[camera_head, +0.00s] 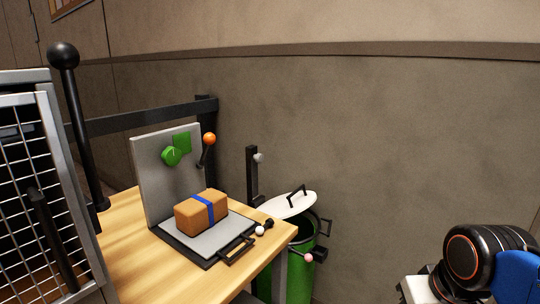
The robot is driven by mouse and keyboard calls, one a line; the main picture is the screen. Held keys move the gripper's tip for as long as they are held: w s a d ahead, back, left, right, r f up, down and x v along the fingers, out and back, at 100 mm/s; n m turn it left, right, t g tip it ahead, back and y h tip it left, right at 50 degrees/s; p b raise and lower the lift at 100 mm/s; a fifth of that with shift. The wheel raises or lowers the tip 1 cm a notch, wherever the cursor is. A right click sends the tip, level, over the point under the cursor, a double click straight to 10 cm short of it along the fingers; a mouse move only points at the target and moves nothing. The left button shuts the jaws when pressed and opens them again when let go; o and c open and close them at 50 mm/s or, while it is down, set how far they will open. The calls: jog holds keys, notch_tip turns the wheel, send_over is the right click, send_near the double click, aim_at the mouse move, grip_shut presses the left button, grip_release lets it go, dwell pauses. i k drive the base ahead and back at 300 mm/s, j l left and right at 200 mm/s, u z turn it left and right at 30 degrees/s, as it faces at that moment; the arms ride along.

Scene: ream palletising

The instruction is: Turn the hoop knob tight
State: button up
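No hoop is clearly identifiable. A green drum (300,284) stands behind the table, with a white lid (288,205) tilted on or above its top; I cannot tell how the lid sits. A pink ball knob (308,257) on a short dark stem is at the drum's front, and may be the hoop knob. My gripper is not in view; what appear to be my arm's black and blue links show at the lower right.
A wooden table (130,262) carries a brown package (200,212) with a blue band on a grey plate. An orange ball lever (209,139) stands by the panel. A mesh cage (20,170) and black ball-topped lever (64,56) fill the left. The wall at right is bare.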

aim_at(259, 158)
jog(key=i+l+u, duration=0.1)
jog(key=l+u, duration=0.3)
jog(key=l, duration=0.15)
jog(key=l+u, duration=0.4)
jog(key=l, duration=0.2)
jog(key=i, duration=0.05)
